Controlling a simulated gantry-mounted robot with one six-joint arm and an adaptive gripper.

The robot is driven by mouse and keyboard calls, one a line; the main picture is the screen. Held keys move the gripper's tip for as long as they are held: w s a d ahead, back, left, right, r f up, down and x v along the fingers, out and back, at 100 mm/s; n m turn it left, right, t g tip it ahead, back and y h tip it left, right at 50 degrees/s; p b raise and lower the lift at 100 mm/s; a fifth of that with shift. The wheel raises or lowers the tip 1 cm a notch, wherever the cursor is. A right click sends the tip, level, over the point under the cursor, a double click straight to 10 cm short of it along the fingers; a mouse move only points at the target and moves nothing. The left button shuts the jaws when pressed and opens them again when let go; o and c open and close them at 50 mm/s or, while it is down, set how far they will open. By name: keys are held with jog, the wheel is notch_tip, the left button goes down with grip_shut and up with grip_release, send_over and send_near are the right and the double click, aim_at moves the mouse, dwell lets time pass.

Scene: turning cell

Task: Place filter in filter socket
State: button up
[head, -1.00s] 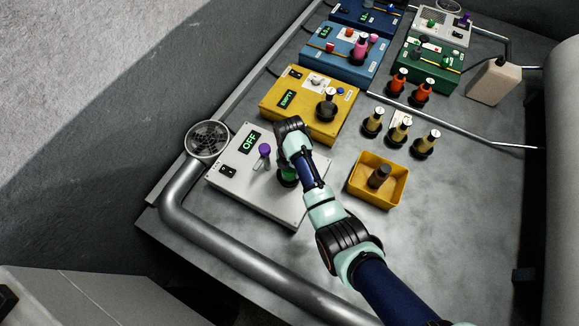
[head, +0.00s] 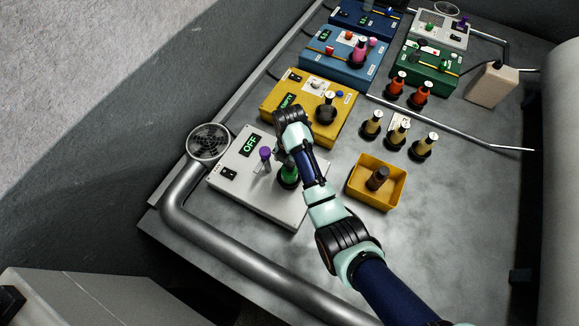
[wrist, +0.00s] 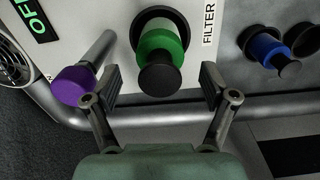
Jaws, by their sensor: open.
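A green filter (wrist: 158,42) with a black knob on top stands upright in a round black socket beside the FILTER label (wrist: 208,25) on the light grey OFF box (head: 228,172). In the head view the green filter (head: 288,174) shows just below my gripper (head: 284,152). In the wrist view my gripper (wrist: 161,84) is open, with one finger on each side of the black knob and gaps between. The fingers do not appear to touch it. The lower part of the filter inside the socket is hidden.
A purple-topped lever (head: 265,154) stands close to the green filter. A blue black-topped piece (wrist: 268,50) shows at right in the wrist view. A yellow bin (head: 357,190) holds a brown piece (head: 378,178). Several cream pieces (head: 397,132) stand behind it.

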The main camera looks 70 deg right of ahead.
notch_tip(320, 180, up, 6)
jog(key=shift+f+p, duration=0.1)
jog(key=shift+p, duration=0.3)
jog(key=w+a+r+m+t+h, duration=0.1)
jog(key=w+a+r+m+t, duration=0.5)
jog(key=a, duration=0.6)
jog(key=w+a+r+m+t+h, duration=0.1)
jog(key=w+a+r+m, duration=0.3)
jog(key=w+a, duration=0.6)
jog(key=s+a+r+m+t+y, duration=0.1)
jog(key=s+a+r+m+t, duration=0.1)
jog(key=a+r, duration=0.4)
jog(key=s+a+r+m+t+y, duration=0.1)
jog(key=s+a+r+m+t, duration=0.2)
jog(key=a, duration=0.8)
notch_tip(320, 180, up, 3)
jog(key=shift+s+f+m+t, duration=0.15)
jog(key=shift+s+m+t, duration=0.2)
jog(key=shift+s, duration=0.25)
